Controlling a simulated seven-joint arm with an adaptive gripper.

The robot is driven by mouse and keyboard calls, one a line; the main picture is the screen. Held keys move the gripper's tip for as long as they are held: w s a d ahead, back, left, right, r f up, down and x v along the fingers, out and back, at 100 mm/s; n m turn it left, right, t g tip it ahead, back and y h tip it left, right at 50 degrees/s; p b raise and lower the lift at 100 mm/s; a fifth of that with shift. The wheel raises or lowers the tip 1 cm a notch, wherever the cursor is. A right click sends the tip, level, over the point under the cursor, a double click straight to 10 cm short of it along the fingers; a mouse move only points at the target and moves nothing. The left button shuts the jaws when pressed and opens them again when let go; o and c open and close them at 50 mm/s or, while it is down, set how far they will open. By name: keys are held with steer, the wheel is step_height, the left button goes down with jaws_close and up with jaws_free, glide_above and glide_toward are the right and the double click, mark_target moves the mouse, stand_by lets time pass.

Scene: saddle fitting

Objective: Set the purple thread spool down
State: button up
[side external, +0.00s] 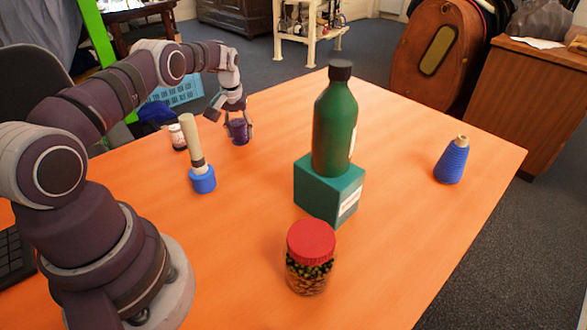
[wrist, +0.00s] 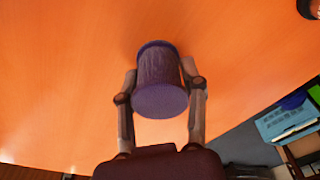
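The purple thread spool (side external: 239,131) is at the far left part of the orange table, at the end of my arm. In the wrist view the spool (wrist: 160,82) sits between the two fingers of my gripper (wrist: 160,88), with a finger against each side. My gripper (side external: 238,127) is shut on it from above in the side view. The spool looks upright. It is at or very near the table surface; I cannot tell if its base touches.
A green bottle (side external: 334,125) stands on a teal box (side external: 327,190). A red-lidded jar (side external: 309,258) and a blue thread cone (side external: 452,162) stand farther away.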

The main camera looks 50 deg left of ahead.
mark_target(237, 126)
steer(key=o, duration=0.3)
steer(key=shift+r, duration=0.3)
steer(key=r, duration=0.4)
steer(key=s+d+r, duration=0.1)
steer(key=r, duration=0.7)
steer(key=shift+s+d, duration=0.15)
steer(key=shift+d, duration=0.1)
steer(key=s+d+r+m+t, duration=0.1)
steer(key=s+d+r+m, duration=0.2)
steer(key=d+r, duration=0.3)
steer(key=s+d+r+m+t, duration=0.2)
steer(key=s+d+r, duration=0.2)
steer(key=d, duration=0.5)
steer(key=s+d+m, duration=0.1)
steer(key=s+d, duration=0.1)
steer(key=s+d+f+m+t, duration=0.1)
steer(key=s, duration=0.2)
steer(key=s+d+f+m+h, duration=0.1)
steer(key=s+d+m, duration=0.1)
steer(key=s, duration=0.1)
steer(key=shift+s+d+f, duration=0.15)
steer(key=shift+s+d, duration=0.1)
steer(key=shift+d, duration=0.1)
